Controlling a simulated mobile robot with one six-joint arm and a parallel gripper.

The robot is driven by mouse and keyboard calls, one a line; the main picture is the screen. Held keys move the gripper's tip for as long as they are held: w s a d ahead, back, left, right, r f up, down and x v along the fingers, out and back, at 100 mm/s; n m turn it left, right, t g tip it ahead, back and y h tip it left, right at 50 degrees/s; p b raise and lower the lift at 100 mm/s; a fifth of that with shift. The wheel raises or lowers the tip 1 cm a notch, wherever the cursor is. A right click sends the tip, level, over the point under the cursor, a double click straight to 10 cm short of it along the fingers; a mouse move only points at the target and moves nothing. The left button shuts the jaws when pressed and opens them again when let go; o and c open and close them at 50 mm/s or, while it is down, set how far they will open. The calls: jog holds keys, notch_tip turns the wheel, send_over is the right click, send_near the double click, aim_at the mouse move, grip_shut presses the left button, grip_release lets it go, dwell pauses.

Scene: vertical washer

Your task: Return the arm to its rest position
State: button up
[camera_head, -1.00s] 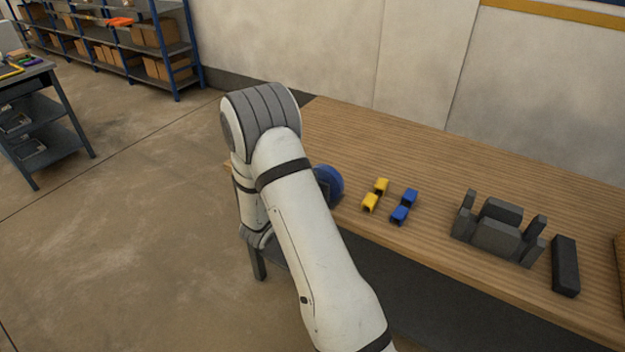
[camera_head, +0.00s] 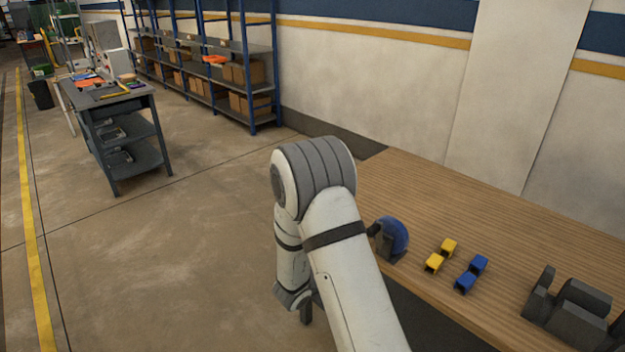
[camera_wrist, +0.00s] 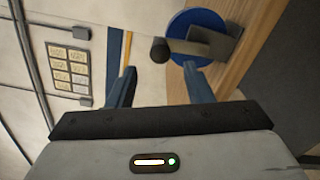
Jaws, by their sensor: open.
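My arm shows in the head view, white with grey joints, bent at the elbow with its forearm hanging down left of the table edge. My gripper (camera_wrist: 158,88) shows in the wrist view with its two dark fingers spread apart and nothing between them. In the head view the gripper is hidden behind my arm. A blue round disc on a dark stand (camera_head: 393,238) sits at the table's near left corner, just right of my arm. It also shows beyond my fingers in the wrist view (camera_wrist: 198,35).
A grey workbench (camera_head: 120,130) and blue shelving (camera_head: 210,75) stand at the back left. The floor left of my arm is clear.

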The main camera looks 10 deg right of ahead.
jog(key=w+a+r+m+t+y, duration=0.25)
jog(key=w+a+r+y, duration=0.2)
jog(key=y, duration=0.35)
jog(key=s+a+r+m+g+y, duration=0.2)
jog(key=s+a+r+m+y, duration=0.1)
jog(key=s+a+r+y, duration=0.35)
jog(key=s+d+r+m+g, duration=0.1)
jog(key=s+d+m+g, duration=0.1)
jog(key=s, duration=1)
jog(key=s+d+r+m+g, duration=0.1)
jog(key=s+g, duration=0.4)
jog(key=s, duration=0.7)
jog(key=shift+s+d+r+m, duration=0.15)
jog(key=shift+d+r+m, duration=0.25)
jog(key=shift+d+m, duration=0.45)
jog(key=shift+a+g+y, duration=0.15)
jog(key=shift+g+y, duration=0.1)
jog(key=shift+c, duration=0.5)
